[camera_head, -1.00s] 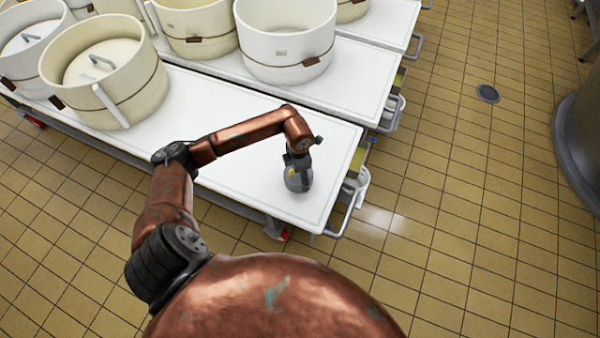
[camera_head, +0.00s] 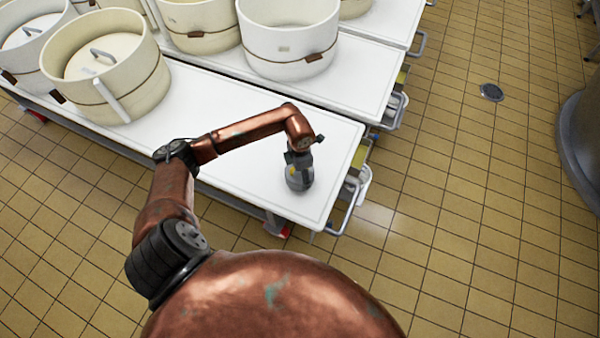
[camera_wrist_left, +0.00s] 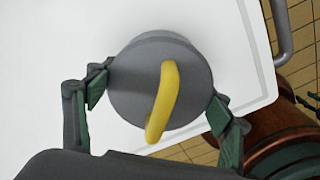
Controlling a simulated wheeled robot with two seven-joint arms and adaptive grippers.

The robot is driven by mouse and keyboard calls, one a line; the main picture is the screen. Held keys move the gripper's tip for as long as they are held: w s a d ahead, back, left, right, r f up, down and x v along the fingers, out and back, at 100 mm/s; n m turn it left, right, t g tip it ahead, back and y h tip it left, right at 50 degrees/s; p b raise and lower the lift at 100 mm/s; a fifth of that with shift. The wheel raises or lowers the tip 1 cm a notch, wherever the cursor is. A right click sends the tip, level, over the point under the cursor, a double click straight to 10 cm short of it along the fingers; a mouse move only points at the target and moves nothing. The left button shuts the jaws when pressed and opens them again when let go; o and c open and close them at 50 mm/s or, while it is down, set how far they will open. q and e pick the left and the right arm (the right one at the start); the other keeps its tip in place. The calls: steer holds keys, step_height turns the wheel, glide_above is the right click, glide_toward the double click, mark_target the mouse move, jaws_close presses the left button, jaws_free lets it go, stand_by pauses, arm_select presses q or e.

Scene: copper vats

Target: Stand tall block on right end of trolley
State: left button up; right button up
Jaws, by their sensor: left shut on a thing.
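The trolley's white top (camera_head: 240,170) runs from upper left to its right end at the middle of the head view. My left gripper (camera_head: 299,168) is over that right end, pointing down. It is shut on the block (camera_head: 299,182), a grey round body; whether its underside touches the top is hard to tell. In the left wrist view, the block (camera_wrist_left: 125,85) shows its round grey top with a yellow handle, between the gripper's green-padded fingers (camera_wrist_left: 160,100). The white trolley top (camera_wrist_left: 60,40) lies behind it. The block's height is hidden. My right gripper does not show clearly.
Large cream vats (camera_head: 105,70) stand on the trolley's left part, and another vat (camera_head: 288,40) stands on a second white trolley (camera_head: 350,80) behind. A metal handle (camera_head: 352,208) sticks out at the right end. Tiled floor (camera_head: 470,220) is open to the right.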

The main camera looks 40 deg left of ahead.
arm_select(q)
steer(key=shift+w+f+b, duration=0.1)
steer(key=shift+f+b, duration=0.25)
steer(key=shift+f, duration=0.3)
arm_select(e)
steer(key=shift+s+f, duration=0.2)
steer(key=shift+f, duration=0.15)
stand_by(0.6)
arm_select(q)
steer(key=o, duration=1.8)
steer(key=shift+c, duration=0.2)
steer(key=o, duration=0.4)
steer(key=shift+s+f, duration=0.15)
steer(key=shift+s, duration=0.05)
steer(key=shift+r+p, duration=2.2)
steer(key=shift+r, duration=1.45)
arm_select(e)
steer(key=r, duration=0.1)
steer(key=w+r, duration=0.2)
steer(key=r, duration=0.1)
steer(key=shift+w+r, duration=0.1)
